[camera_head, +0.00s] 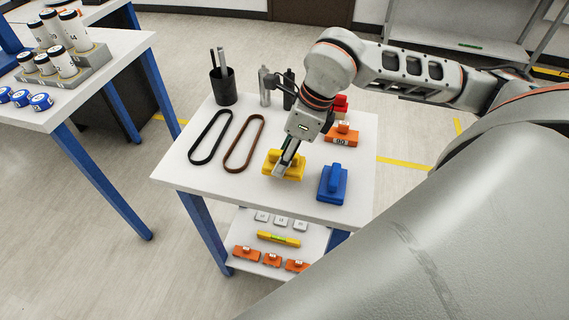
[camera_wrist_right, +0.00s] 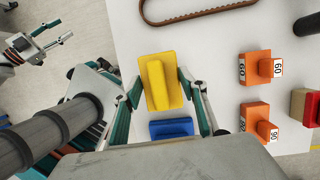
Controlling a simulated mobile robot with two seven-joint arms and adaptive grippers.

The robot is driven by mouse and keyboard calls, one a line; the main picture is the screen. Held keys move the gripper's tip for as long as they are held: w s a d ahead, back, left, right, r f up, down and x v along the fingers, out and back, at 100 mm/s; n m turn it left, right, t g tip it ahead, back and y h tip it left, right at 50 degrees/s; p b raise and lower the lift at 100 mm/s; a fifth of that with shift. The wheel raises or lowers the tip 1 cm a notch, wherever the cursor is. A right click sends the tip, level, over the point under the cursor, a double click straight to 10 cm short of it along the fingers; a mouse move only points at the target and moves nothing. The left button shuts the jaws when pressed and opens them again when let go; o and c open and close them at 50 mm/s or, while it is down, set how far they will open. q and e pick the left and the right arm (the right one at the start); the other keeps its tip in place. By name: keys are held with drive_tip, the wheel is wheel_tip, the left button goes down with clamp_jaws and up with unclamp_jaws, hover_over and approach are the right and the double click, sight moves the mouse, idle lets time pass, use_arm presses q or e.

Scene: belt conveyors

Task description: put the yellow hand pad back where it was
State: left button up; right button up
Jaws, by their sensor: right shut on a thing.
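The yellow hand pad (camera_head: 270,165) is at the front middle of the white table, with its raised handle up. My right gripper (camera_head: 284,167) comes down over it and is shut on it. In the right wrist view the yellow hand pad (camera_wrist_right: 158,80) lies between the two fingers of my right gripper (camera_wrist_right: 162,82). The pad is at or very near the table top; I cannot tell whether it touches. My left gripper (camera_wrist_right: 66,28) shows at the upper left of the right wrist view, open and empty, away from the table.
A blue hand pad (camera_head: 332,184) stands close on the right. Orange blocks (camera_head: 341,139) and a red one are behind. A black belt (camera_head: 210,137) and a brown belt (camera_head: 244,143) lie left. A pen cup (camera_head: 223,87) stands at the back left. The table's front edge is near.

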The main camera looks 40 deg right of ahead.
sight(301, 163)
drive_tip(key=shift+f, duration=1.55)
drive_tip(key=shift+f, duration=0.2)
drive_tip(key=o, duration=1.5)
drive_tip(key=shift+c, duration=0.2)
drive_tip(key=shift+r, duration=0.1)
drive_tip(key=v, duration=1.2)
drive_tip(key=shift+a+r, duration=0.1)
